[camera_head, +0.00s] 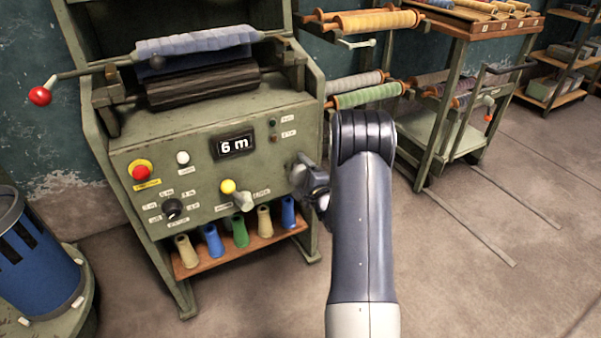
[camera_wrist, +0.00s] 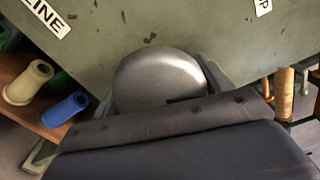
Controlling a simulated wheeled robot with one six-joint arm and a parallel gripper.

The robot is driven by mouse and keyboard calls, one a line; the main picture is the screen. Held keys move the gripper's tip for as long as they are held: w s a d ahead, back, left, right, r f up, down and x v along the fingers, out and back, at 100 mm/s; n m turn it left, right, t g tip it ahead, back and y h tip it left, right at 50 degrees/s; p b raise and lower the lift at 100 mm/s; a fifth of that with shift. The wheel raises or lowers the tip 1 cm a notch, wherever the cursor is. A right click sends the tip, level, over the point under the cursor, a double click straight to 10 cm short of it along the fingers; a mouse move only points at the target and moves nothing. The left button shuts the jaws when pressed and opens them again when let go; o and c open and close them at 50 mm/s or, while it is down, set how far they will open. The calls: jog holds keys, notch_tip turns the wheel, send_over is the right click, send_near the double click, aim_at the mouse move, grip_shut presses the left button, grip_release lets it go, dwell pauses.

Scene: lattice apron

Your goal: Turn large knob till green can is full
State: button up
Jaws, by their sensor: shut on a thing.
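The large knob (camera_wrist: 158,80) is a smooth, silvery dome on the green machine's front panel. My gripper (camera_wrist: 160,88) is shut on it, with a finger on each side. In the head view my gripper (camera_head: 308,176) is at the right of the panel, and the arm hides part of that area. I cannot make out a green can. A green cone (camera_head: 240,232) stands on the low shelf among other cones. The display (camera_head: 233,146) reads "6 m".
The panel holds a red button (camera_head: 140,172), a white button (camera_head: 183,157), a small black knob (camera_head: 172,209) and a yellow button (camera_head: 228,186). A red-tipped lever (camera_head: 40,96) sticks out left. A blue bin (camera_head: 38,250) stands left. Floor at right is mostly free.

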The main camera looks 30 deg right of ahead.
jog(key=o, duration=1)
jog(key=s+p, duration=0.1)
jog(key=s, duration=1)
jog(key=shift+d+p, duration=0.2)
jog(key=shift+p, duration=0.2)
jog(key=shift+w, duration=0.15)
jog(key=w+b, duration=0.1)
jog(key=w, duration=0.4)
jog(key=w+b, duration=0.1)
jog(key=w, duration=0.5)
jog(key=shift+a, duration=0.2)
jog(key=shift+s, duration=0.15)
